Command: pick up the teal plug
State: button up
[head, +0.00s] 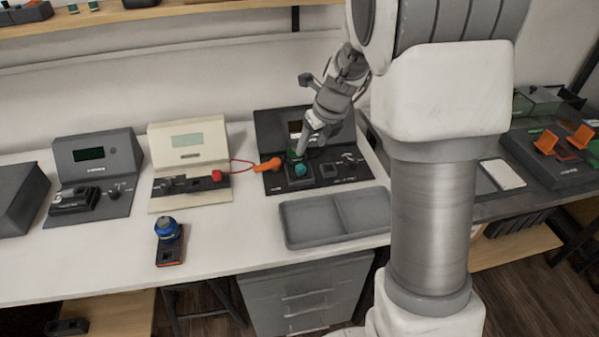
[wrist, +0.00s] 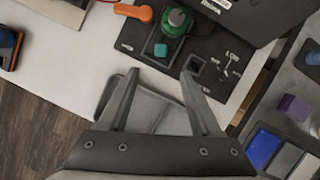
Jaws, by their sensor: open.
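The teal plug (head: 300,170) is a small block on the dark panel of the right-hand station (head: 340,172) on the white bench. In the wrist view the teal plug (wrist: 160,49) shows beyond my fingertips, roughly centred between them. My gripper (head: 302,150) is just above and behind the plug in the head view. In the wrist view my gripper (wrist: 160,74) is open with nothing between its fingers. A round green part (wrist: 175,22) sits right behind the plug. It cannot be told how high my fingers are above the panel.
An orange piece (head: 268,165) lies left of the plug, with a red cable by it. A grey two-compartment tray (head: 290,238) stands in front of the station. A blue-topped item (head: 167,230) stands at the front left. The bench between it and the tray is clear.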

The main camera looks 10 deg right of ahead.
aim_at(301, 166)
jog(key=b+x, duration=0.2)
jog(key=x, duration=0.4)
jog(key=b+x, duration=0.1)
jog(key=x, duration=0.4)
jog(key=shift+w+f+b, duration=0.3)
jog(key=shift+w+b, duration=0.1)
grip_shut()
